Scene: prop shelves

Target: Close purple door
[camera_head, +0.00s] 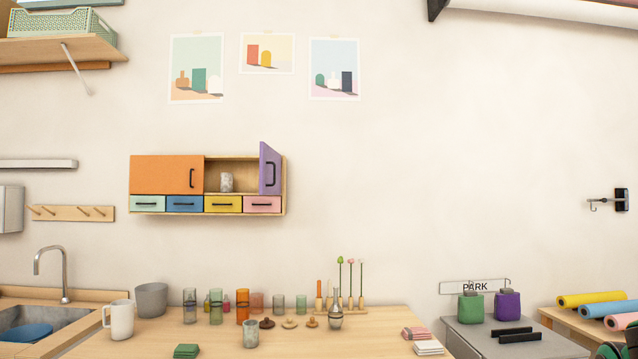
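The purple door (264,165) belongs to a small wooden wall cabinet (283,190). It stands open, swung outward at the right end of the cabinet, with a black handle (271,175) on its face. The compartment to its left is open to view and holds a grey speckled cup (226,182). The orange door (160,174) on the left is shut.
Blue, yellow and pink drawers sit shut below the doors. The wooden table (385,325) beneath carries cups, glasses and a mug (119,319). The wall around the cabinet is clear, with pictures above. A sink (40,318) is at left.

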